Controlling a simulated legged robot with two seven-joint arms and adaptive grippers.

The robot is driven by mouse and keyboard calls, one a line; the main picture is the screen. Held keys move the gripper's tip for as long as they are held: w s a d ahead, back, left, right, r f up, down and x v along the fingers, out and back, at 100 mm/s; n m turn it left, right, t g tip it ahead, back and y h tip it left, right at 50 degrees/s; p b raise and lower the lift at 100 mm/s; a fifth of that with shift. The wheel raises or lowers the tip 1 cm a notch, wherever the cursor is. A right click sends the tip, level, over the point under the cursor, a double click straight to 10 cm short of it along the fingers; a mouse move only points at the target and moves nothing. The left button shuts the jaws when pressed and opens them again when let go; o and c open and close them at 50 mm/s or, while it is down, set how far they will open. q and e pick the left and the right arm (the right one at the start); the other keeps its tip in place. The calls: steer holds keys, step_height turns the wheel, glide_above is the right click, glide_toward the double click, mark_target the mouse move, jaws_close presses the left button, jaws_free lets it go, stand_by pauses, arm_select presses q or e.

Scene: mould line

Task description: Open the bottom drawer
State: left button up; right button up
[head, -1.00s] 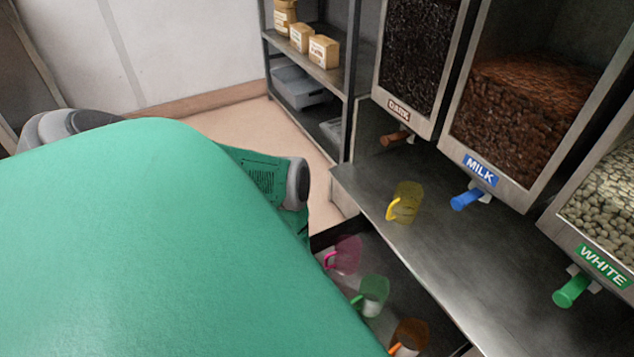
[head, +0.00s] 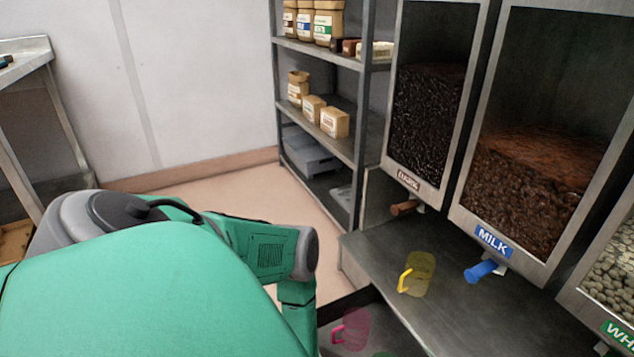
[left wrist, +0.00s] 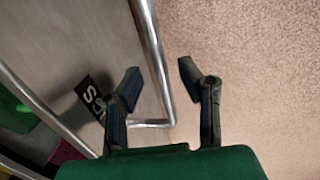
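An open drawer (head: 340,300) shows below the counter at the bottom of the head view, with a pink jug (head: 352,329) and the top of a green jug (head: 382,354) in it. In the left wrist view, a grey drawer front (left wrist: 75,50) bears a black label (left wrist: 93,97), partly hidden by a finger. A bent metal bar handle (left wrist: 150,50) runs between the fingertips of my left gripper (left wrist: 159,78), which is open with a gap on both sides. I cannot tell the drawer's level. My left gripper is hidden in the head view; my right gripper is not in view.
A counter (head: 375,255) holds a yellow jug (head: 417,273) beneath chocolate dispensers, including one with a blue MILK tap (head: 481,271). A metal shelf rack (head: 362,110) stands behind. Floor (head: 225,185) is clear between the rack and my arm. Another metal bar (left wrist: 40,108) crosses the wrist view's left.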

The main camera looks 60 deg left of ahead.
arm_select(q)
step_height(320, 180, up, 11)
steer(key=s, duration=0.2)
steer(key=shift+a, duration=0.1)
stand_by(0.5)
steer(key=s+d+r+m+g+h, duration=0.1)
steer(key=d+r+m, duration=1)
steer(key=r+m, duration=0.25)
steer(key=a+r+m+p, duration=0.2)
steer(key=r+p, duration=0.5)
steer(key=r, duration=0.4)
steer(key=s+a+r+m+y+p, duration=0.1)
steer(key=a+r+m+p, duration=0.1)
steer(key=r+p, duration=0.6)
step_height(320, 180, up, 4)
steer(key=shift+s+f+g, duration=0.25)
steer(key=shift+g, duration=0.05)
